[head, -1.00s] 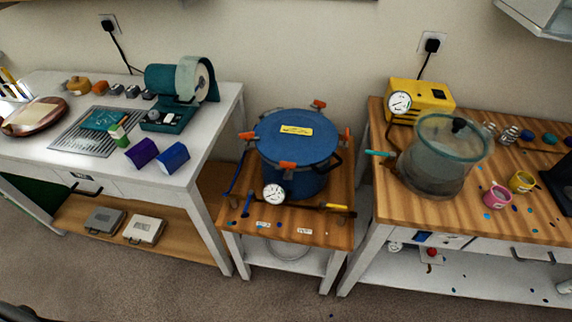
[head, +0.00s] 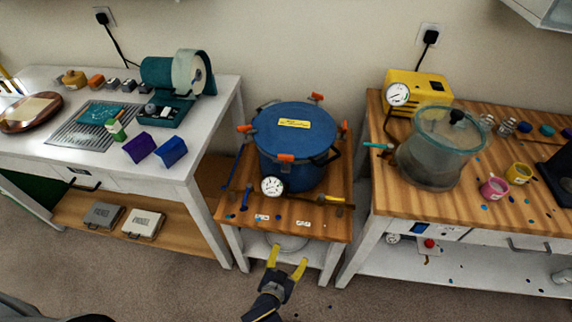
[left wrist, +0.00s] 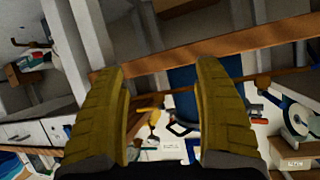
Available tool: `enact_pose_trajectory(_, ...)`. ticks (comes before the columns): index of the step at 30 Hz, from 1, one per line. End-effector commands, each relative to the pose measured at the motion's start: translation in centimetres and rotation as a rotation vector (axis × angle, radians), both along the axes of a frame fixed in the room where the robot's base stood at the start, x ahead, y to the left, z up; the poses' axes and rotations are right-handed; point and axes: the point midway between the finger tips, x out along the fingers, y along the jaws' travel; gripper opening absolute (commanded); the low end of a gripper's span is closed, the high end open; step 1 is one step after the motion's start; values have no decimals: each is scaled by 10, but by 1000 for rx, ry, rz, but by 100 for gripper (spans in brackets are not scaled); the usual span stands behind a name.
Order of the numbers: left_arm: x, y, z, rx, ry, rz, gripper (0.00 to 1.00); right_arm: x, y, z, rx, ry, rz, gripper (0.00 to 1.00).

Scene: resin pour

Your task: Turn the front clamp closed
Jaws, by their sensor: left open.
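The blue pressure pot (head: 292,148) with a yellow label on its lid stands on the small wooden table. Orange clamps sit around its lid. The front clamp (head: 286,158) is at the near rim, facing me; I cannot tell whether it is tight. My left gripper (head: 288,262) is open and empty, in front of the small table and below its top, apart from the pot. In the left wrist view its yellow fingers (left wrist: 165,100) are spread, with part of the blue pot (left wrist: 190,95) between them. My right gripper is not in view.
A dial gauge (head: 272,187) and a yellow-ended valve (head: 330,199) are at the pot's front. A white bench (head: 205,150) stands left; a wooden bench (head: 385,205) with a glass chamber (head: 436,160) stands right.

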Motion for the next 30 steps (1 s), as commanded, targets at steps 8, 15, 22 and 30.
enact_pose_trajectory(8,36,17,192,-118,-311,116,69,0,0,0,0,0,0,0)
enact_pose_trajectory(15,38,42,264,-198,-426,196,69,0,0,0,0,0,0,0)
enact_pose_trajectory(22,44,42,261,-242,-412,210,69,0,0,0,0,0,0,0)
enact_pose_trajectory(30,76,39,261,-242,-413,209,69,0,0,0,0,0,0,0)
